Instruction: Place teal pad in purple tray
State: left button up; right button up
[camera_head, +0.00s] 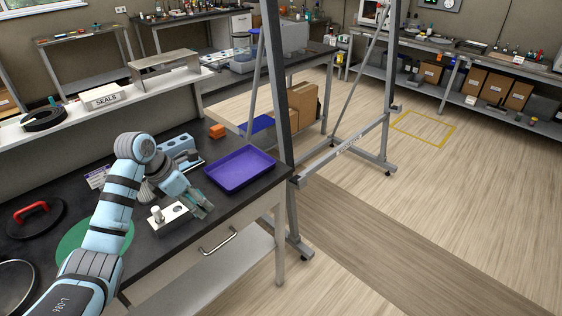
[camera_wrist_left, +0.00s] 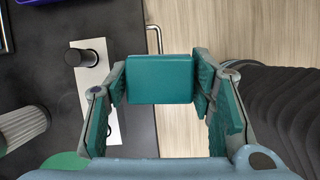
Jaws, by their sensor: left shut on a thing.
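The purple tray (camera_head: 240,169) lies flat and empty on the dark bench top near its right end. Its corner shows at the top left of the left wrist view (camera_wrist_left: 4,38). My left gripper (camera_head: 199,203) is over the front edge of the bench, in front of the tray. In the left wrist view its fingers (camera_wrist_left: 160,82) are shut on the teal pad (camera_wrist_left: 160,80), a flat block held between the fingertips. In the head view the pad is hard to tell from the teal finger faces. My right gripper is not in view.
A green disc (camera_head: 72,243) and a black lid with red handle (camera_head: 34,215) are left. A dark frame post (camera_head: 280,80) rises right of the tray.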

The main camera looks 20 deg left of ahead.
aim_at(241, 170)
jog(key=z, duration=0.3)
jog(key=i, duration=1.15)
jog(key=u, duration=0.5)
